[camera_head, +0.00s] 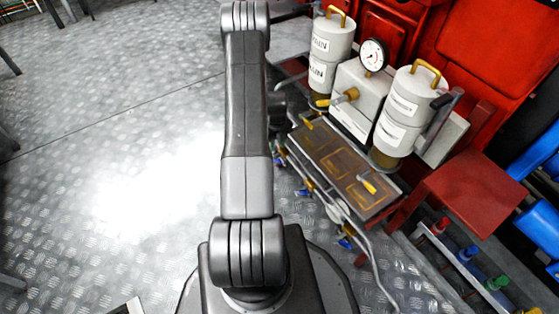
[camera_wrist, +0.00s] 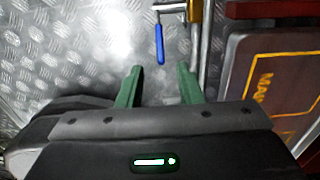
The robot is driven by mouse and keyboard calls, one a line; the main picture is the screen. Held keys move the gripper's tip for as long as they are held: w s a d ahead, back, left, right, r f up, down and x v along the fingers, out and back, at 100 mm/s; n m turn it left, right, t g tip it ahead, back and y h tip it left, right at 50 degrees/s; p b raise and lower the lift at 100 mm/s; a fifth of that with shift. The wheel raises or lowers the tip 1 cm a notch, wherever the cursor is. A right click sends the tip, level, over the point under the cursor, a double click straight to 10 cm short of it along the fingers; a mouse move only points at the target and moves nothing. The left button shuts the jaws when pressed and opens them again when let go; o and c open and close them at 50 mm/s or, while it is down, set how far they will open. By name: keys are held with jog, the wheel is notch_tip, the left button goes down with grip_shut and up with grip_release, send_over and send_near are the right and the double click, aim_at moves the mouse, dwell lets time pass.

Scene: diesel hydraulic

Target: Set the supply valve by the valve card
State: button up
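My gripper (camera_wrist: 160,72) shows in the wrist view with its two green fingers apart and nothing between them. Just beyond the fingertips hangs a blue valve handle (camera_wrist: 159,43), roughly in line with the gap and apart from both fingers. It joins a grey pipe with a brass fitting (camera_wrist: 195,10) at the top. In the head view, several small blue-handled valves, one of them here (camera_head: 345,242), sit along the pipes below the brown panel (camera_head: 318,157). My arm hides the gripper there. I cannot tell which valve is the supply valve, and no valve card is readable.
Two white canisters (camera_head: 332,48) (camera_head: 405,110) and a round gauge (camera_head: 373,55) stand behind the panel. A red seat-like block (camera_head: 470,195) and a rack of coloured fittings (camera_head: 470,255) lie to the right.

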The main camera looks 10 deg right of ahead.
aim_at(277, 160)
notch_tip(277, 160, down, 11)
jog(key=b, duration=0.2)
jog(key=shift+r+b, duration=0.15)
jog(key=shift+b, duration=0.2)
grip_shut()
